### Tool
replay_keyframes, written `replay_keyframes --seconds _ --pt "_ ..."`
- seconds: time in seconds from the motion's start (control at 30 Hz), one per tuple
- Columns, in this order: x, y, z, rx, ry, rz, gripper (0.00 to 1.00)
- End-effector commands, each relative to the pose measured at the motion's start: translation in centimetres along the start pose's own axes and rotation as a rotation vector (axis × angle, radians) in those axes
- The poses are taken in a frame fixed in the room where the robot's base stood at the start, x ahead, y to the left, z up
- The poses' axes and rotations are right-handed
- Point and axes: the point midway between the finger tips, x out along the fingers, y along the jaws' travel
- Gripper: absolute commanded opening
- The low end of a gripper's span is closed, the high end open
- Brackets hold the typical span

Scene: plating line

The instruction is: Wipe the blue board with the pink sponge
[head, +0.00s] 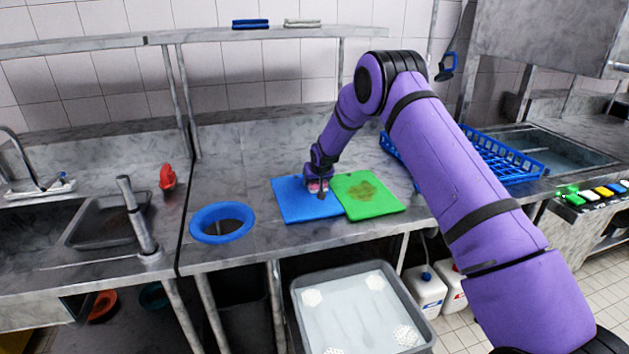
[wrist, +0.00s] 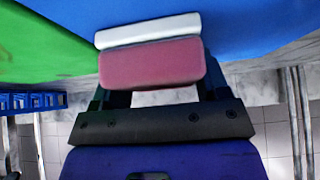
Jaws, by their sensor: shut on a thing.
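The blue board (head: 296,205) lies flat on the steel counter, left of and touching or nearly touching the green board. In the wrist view the blue board (wrist: 265,25) fills the top right. My gripper (head: 319,190) is over the right part of the blue board, near the green board's edge. It is shut on the pink sponge (wrist: 150,64), which has a pale layer on its far side. The sponge is at or just above the blue surface; I cannot tell if it touches. In the head view the sponge (head: 314,186) is partly hidden by my gripper.
The green board (head: 375,207) has a brown stain. A blue-rimmed round opening (head: 197,222) is left of the blue board. A blue rack (head: 500,157) stands right, behind my arm. A grey tub (head: 352,330) of water sits below the counter. A shelf (head: 225,35) runs along the wall.

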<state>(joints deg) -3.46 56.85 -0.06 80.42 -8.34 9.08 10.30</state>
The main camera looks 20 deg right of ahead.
Motion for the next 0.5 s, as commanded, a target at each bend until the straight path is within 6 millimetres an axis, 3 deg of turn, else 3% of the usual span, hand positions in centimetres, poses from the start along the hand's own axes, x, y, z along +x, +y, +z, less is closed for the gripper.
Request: replay_keyframes --seconds 0.13,0.23,0.5 --pt "-0.3 0.1 -0.1 -0.001 -0.001 0.000 0.46" --pt "-2.1 0.1 -1.4 0.000 0.003 0.000 0.46" --pt "-4.0 0.0 -2.6 0.000 0.002 0.000 0.46"
